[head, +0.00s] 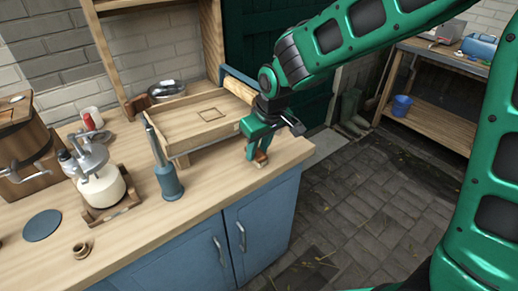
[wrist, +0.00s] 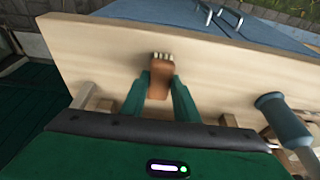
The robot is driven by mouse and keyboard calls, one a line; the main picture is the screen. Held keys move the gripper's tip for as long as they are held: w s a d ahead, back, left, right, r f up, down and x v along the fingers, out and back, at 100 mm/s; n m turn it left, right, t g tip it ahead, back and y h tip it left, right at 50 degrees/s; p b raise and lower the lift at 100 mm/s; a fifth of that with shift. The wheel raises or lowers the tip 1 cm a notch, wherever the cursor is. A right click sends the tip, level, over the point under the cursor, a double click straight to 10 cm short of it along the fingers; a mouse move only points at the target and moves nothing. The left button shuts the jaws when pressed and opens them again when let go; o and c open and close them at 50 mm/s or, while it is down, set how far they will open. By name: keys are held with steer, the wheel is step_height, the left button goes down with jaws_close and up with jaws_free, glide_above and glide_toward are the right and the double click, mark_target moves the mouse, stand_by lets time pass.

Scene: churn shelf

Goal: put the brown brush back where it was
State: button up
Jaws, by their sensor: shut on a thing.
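My gripper (head: 258,154) is shut on the brown brush (head: 262,160), low over the right end of the wooden counter. In the wrist view the brush (wrist: 160,76) sits between the two green fingers, with its pale bristles pointing away from my gripper. I cannot tell whether the brush touches the counter. A shallow wooden tray (head: 180,143) stands just left of my gripper, with a dark square outline (head: 210,115) on its floor.
A blue-grey upright tool (head: 170,182) stands in front of the tray. A metal bowl (head: 166,91) is behind. The counter's front middle is clear.

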steer(key=shift+f, duration=0.15)
steer(key=o, duration=1)
steer(key=v, duration=1.2)
